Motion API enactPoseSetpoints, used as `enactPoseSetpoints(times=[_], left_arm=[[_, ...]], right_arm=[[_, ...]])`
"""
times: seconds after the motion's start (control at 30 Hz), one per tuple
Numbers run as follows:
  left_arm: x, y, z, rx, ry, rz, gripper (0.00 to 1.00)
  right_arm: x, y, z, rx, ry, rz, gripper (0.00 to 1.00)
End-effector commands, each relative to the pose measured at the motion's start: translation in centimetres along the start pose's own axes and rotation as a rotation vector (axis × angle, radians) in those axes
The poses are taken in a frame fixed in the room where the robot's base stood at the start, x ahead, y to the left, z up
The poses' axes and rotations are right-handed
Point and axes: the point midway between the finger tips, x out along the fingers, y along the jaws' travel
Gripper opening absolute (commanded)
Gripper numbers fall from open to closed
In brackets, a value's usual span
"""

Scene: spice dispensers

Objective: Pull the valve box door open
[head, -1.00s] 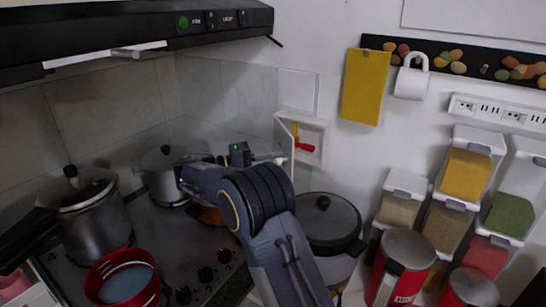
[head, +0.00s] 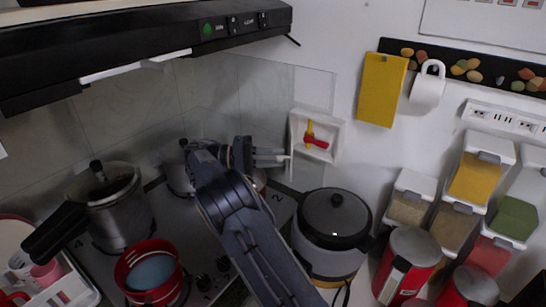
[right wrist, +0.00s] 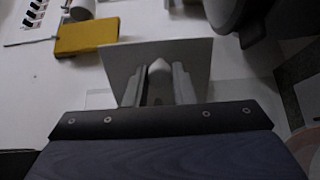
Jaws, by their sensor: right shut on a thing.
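The white valve box (head: 336,128) is set in the wall, its front uncovered. Inside it I see a red valve handle (head: 318,143) and a yellow part (head: 309,127). The door stands open at the box's left side; in the head view it is nearly edge-on and hard to make out. In the right wrist view the door (right wrist: 195,55) is a flat grey panel with a pale knob (right wrist: 158,70). My right gripper (head: 284,157) is left of the box, and its fingers (right wrist: 159,84) are shut on the knob. My left gripper is not in view.
A rice cooker (head: 334,213) stands below the box. Pots (head: 112,200) and a red pan (head: 148,274) stand on the stove at left. A yellow board (head: 382,90) and white mug (head: 427,88) hang at right. Spice dispensers (head: 475,177) are further right.

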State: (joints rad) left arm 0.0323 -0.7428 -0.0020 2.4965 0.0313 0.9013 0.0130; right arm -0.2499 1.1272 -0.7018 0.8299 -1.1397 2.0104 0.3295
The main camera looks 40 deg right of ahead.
Motion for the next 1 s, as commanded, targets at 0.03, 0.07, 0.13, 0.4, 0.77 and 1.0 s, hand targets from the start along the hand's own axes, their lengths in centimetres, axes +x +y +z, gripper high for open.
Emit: enactPoseSetpoints(times=[0.03,0.07,0.13,0.4,0.77,1.0], left_arm=[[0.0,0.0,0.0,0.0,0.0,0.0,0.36],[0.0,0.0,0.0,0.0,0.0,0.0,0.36],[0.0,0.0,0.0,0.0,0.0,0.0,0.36],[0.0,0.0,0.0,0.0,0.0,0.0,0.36],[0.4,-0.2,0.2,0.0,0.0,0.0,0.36],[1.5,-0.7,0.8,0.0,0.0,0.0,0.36]], right_arm=[[0.0,-0.1,0.0,-0.002,-0.001,-0.001,0.0],[0.0,-0.1,0.0,-0.002,-0.001,-0.001,0.25],[0.0,-0.1,0.0,-0.002,-0.001,-0.001,0.35],[0.0,0.0,0.0,-0.001,0.0,0.0,0.45],[-0.1,3.4,0.1,0.006,0.001,-0.001,0.45],[-0.1,8.2,4.3,0.011,-0.001,0.0,0.73]])
